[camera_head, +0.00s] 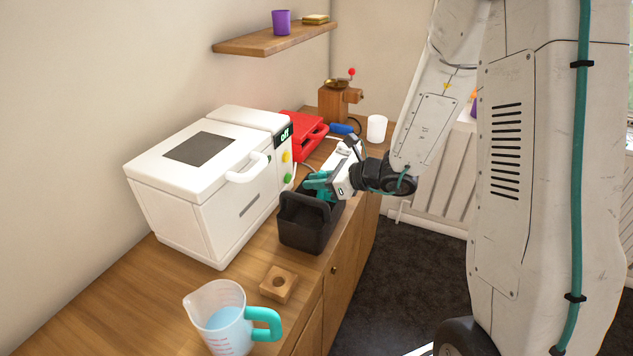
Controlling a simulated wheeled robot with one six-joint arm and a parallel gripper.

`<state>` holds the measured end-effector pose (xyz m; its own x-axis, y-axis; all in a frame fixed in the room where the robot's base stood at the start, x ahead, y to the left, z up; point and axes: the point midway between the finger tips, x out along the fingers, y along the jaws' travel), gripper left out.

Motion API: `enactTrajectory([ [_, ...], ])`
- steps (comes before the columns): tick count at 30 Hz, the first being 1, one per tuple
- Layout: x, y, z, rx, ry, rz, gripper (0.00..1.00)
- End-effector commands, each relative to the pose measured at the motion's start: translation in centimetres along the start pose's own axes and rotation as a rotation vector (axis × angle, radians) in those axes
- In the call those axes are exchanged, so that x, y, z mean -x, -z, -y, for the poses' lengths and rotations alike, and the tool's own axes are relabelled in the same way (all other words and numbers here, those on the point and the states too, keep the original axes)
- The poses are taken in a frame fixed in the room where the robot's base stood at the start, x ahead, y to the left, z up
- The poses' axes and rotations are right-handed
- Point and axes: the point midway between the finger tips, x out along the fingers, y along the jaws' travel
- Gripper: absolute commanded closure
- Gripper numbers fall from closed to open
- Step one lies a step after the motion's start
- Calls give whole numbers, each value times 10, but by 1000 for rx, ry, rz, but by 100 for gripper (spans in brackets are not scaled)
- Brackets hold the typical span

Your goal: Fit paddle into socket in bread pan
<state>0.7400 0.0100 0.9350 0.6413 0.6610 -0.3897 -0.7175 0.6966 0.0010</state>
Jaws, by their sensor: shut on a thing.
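The black bread pan (309,232) stands on the wooden counter, in front of the right end of the white bread machine. My gripper (318,184), with teal fingers, reaches in from the right over the far side of the pan's opening. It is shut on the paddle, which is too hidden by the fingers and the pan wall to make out. The socket in the pan's floor is hidden too, so I cannot tell how the paddle sits relative to it. A small wooden block (268,285) with a hole lies on the counter nearer the camera.
The white bread machine (190,205) has its lid down, just left of the pan. A measuring jug (215,338) with blue liquid stands at the near edge. A red appliance (305,137), a wooden grinder (334,104) and a white cup (377,128) stand at the back.

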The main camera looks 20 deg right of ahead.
Motion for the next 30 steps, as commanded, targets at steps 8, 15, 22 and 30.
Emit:
enactTrajectory([
  [8,4,-11,0,1,1,0,100],
  [15,5,-12,0,0,1,0,100],
  [22,5,-12,0,0,1,0,100],
  [30,4,-13,0,4,-8,0,100],
])
